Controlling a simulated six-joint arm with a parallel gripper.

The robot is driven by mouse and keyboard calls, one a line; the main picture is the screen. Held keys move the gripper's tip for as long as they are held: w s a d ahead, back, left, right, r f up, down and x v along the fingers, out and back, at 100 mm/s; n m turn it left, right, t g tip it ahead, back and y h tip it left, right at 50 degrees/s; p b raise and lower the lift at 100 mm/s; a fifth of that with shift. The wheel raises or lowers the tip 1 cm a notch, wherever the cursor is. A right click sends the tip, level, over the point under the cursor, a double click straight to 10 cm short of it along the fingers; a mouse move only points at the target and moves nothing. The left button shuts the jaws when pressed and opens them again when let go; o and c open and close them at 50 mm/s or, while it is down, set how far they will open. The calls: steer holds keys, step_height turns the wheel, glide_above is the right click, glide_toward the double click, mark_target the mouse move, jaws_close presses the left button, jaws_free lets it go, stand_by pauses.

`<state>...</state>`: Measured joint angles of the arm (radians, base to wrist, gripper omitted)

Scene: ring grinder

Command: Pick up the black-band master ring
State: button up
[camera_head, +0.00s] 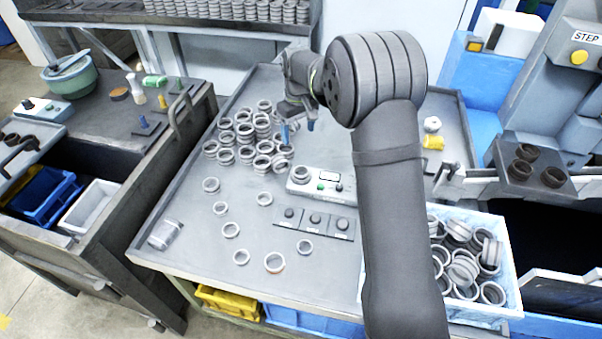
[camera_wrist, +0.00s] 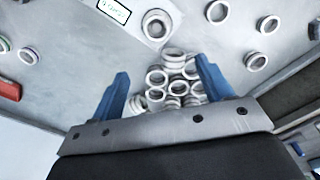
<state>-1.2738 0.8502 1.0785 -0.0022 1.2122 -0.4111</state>
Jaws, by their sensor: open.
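I cannot pick out a black band on any ring for certain. Many grey rings look alike in the head view; a dense, partly stacked cluster (camera_head: 246,132) lies on the back left of the metal table. One ring (camera_head: 300,173) sits on the gauge box (camera_head: 322,186). A ring with an orange-brown band (camera_head: 274,262) lies near the front edge. My gripper (camera_head: 298,128) is open and empty, its blue fingers pointing down right of the cluster. In the wrist view my gripper (camera_wrist: 162,72) has stacked rings (camera_wrist: 174,88) showing beyond and between its fingers.
A panel with three dark knobs (camera_head: 315,222) lies before the gauge box. A blue-white bin (camera_head: 510,290) full of rings stands at front right, partly behind my arm. A machine with dark rings on a block (camera_head: 520,180) is at right. The front left table is mostly clear between loose rings.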

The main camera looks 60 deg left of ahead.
glide_above(301, 173)
steer(key=f, duration=1.1)
steer(key=shift+s+a+f, duration=0.15)
steer(key=shift+s+f, duration=0.1)
steer(key=shift+s, duration=0.05)
steer(key=shift+w+f, duration=0.15)
steer(key=shift+f, duration=1.15)
steer(key=shift+w+f, duration=0.15)
steer(key=shift+f, duration=1.15)
steer(key=c, duration=1.2)
steer(key=shift+r, duration=0.1)
